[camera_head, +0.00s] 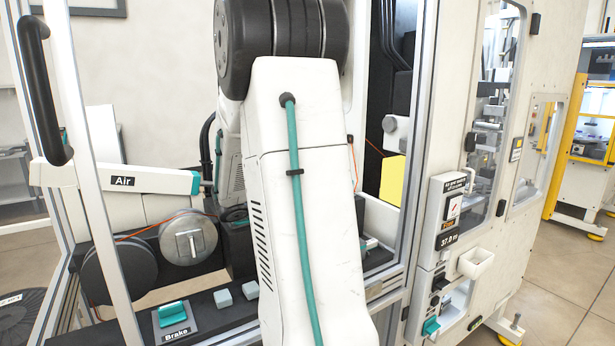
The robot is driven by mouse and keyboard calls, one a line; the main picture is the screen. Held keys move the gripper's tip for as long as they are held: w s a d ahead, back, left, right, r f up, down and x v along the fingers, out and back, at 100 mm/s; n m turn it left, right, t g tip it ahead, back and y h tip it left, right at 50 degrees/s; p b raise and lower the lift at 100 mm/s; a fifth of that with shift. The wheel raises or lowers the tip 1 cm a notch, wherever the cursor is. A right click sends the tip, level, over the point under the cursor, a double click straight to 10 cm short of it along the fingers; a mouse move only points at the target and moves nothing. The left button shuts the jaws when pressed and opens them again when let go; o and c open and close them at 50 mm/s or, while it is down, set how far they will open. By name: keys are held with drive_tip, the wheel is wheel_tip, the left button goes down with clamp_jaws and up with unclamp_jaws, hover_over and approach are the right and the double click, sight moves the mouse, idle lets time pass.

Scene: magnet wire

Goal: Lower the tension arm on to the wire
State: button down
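A thin orange wire (140,232) runs over the dark spool at the left towards the middle of the machine. A short orange length also shows right of my arm, near the white rounded part on the frame post. Between these the wire is hidden behind my large white arm link, which fills the middle of the picture. I cannot pick out the tension arm for certain. A white bar with a teal end, labelled "Air" (122,181), reaches across above the spools. My gripper is not visible.
A dark spool (120,272) and a silver round hub (188,238) with a handle sit at the left. A teal "Brake" switch (173,314) and grey buttons (223,298) lie in front. Metal posts and a black door handle (42,90) stand near. A white control panel (448,210) is at the right.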

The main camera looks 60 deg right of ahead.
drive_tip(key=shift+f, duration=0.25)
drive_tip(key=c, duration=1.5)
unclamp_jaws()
